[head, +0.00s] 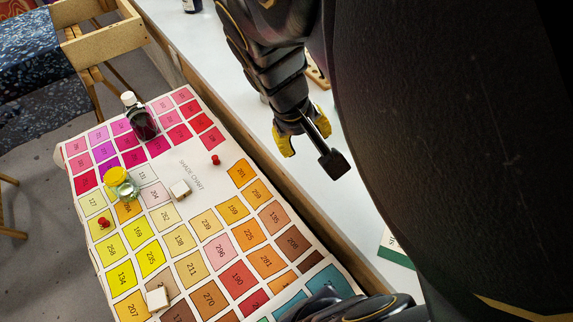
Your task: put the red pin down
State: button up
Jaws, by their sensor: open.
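One red pin (215,160) stands on the white shade chart (205,179) near its right edge, in the head view. A second red pin (103,222) is on a yellow square near the chart's left edge. My gripper (307,137) has yellow fingers, spread open, and is right of the chart, above or in front of the white table. It is apart from both pins, and I see no pin between its fingers. A dark rod with a flat end (335,165) shows at the gripper; I cannot tell whether it is part of it.
A dark bottle (140,122), a yellow-lidded jar (121,184) and white cubes (180,190) (158,299) stand on the chart. A wooden frame (105,42) is at upper left. My dark arm blocks the right side.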

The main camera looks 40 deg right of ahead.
jog(key=s+a+n+g+y, duration=0.2)
jog(key=s+a+y, duration=0.1)
jog(key=s+a, duration=0.8)
jog(key=shift+a+r+n+g+y, duration=0.3)
jog(key=shift+a+n+y, duration=0.1)
jog(key=shift+a, duration=0.65)
jog(key=shift+o, duration=1)
jog(key=shift+f, duration=0.15)
